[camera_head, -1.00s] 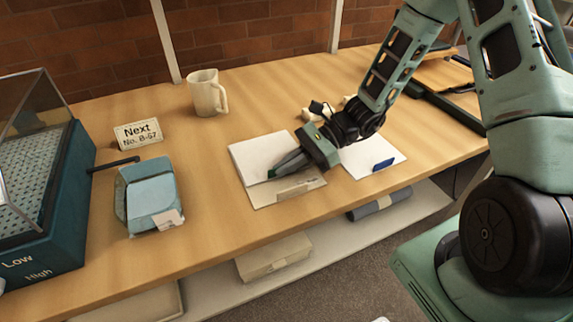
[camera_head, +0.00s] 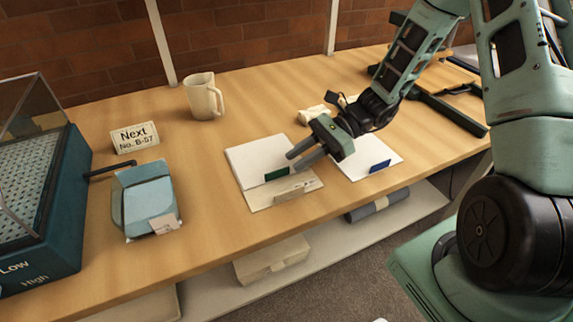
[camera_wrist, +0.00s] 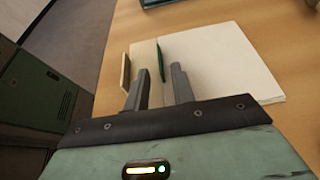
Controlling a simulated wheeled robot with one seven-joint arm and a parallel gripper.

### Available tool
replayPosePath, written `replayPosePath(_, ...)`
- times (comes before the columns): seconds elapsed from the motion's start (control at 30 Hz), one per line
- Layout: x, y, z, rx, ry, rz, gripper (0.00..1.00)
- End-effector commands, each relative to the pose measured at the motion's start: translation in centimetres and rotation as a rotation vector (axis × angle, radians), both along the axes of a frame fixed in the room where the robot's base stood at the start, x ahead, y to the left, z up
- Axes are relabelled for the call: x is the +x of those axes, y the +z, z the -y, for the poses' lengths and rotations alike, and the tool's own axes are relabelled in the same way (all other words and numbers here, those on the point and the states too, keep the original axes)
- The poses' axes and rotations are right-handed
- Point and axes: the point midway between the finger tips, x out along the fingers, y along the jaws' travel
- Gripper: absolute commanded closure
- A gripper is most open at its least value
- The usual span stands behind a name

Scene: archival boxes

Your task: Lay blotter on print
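A white sheet with a green tab (camera_head: 277,174) lies on a beige sheet (camera_head: 258,199) whose front strip shows, with a small upright label (camera_head: 296,190) at its front edge. The white sheet (camera_head: 252,155) also fills the right of the wrist view (camera_wrist: 225,60), where the green tab (camera_wrist: 160,62) stands at its left edge. Another white sheet (camera_head: 352,166) with a blue tab (camera_head: 380,166) lies to the right. Which of these is blotter or print I cannot tell for certain. My gripper (camera_head: 300,160) is open and empty, its fingers apart, above the green-tab sheet's right side.
A blue-grey box (camera_head: 148,200), a "Next" sign (camera_head: 135,137) and a cream mug (camera_head: 203,96) stand to the left. A teal case with a clear lid (camera_head: 40,215) is at far left. Small pale objects (camera_head: 314,114) lie behind my gripper. Bare wood lies left of the sheets.

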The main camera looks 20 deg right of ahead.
Motion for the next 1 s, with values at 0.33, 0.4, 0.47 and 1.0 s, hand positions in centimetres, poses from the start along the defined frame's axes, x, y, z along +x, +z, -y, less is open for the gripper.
replayPosePath(0.33,0.0,2.4,5.7,-0.001,-0.002,0.001,0.75)
replayPosePath(0.4,0.0,2.6,6.3,-0.002,-0.001,0.001,0.75)
replayPosePath(0.47,-0.1,2.8,6.4,-0.006,0.009,0.004,0.75)
replayPosePath(1.0,-14.1,7.9,-7.9,-0.49,1.242,0.721,0.75)
